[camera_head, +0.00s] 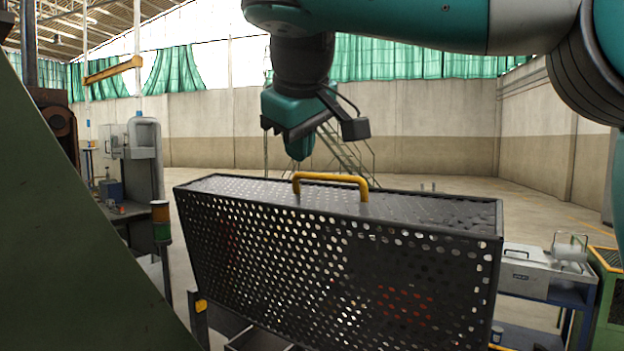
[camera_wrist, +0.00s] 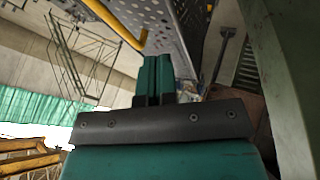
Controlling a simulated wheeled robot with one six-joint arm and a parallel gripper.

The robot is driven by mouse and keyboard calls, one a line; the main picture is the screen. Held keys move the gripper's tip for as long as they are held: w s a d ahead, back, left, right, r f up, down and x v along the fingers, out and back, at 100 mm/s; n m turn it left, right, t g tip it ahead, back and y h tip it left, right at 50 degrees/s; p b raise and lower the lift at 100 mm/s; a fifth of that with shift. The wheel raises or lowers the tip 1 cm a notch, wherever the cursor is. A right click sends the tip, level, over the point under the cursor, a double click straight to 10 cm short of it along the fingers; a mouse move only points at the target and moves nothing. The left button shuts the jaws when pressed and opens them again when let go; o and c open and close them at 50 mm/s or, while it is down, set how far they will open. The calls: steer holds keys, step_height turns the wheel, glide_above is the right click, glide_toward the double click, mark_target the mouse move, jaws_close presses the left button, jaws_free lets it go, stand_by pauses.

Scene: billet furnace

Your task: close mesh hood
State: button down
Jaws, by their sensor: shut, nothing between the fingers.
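The mesh hood (camera_head: 330,260) is a black perforated box across the lower middle of the head view. A yellow bar handle (camera_head: 330,179) stands on its top near the back edge. My gripper (camera_head: 300,155) hangs above and behind the hood, fingers pointing down, shut and empty. It looks apart from the handle. In the wrist view my gripper's closed teal fingers (camera_wrist: 153,78) point toward the perforated hood panel (camera_wrist: 180,25), with the yellow handle (camera_wrist: 118,24) just left of them. Whether the hood is fully down cannot be told; its lower edge is partly out of view.
A large green sloping panel (camera_head: 70,230) fills the left side. A signal lamp (camera_head: 160,222) stands between it and the hood. At right a blue cart (camera_head: 560,293) carries a grey case (camera_head: 523,270). Open floor lies behind the hood.

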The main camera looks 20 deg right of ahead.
mark_target(313, 204)
steer(key=w+d+f, duration=0.2)
steer(key=w+f, duration=0.1)
steer(key=w+d+f+b, duration=0.1)
steer(key=shift+w+d+f, duration=0.1)
steer(key=shift+w+f, duration=0.15)
steer(key=shift+w, duration=0.1)
steer(key=shift+w+d, duration=0.4)
steer(key=shift+d, duration=0.15)
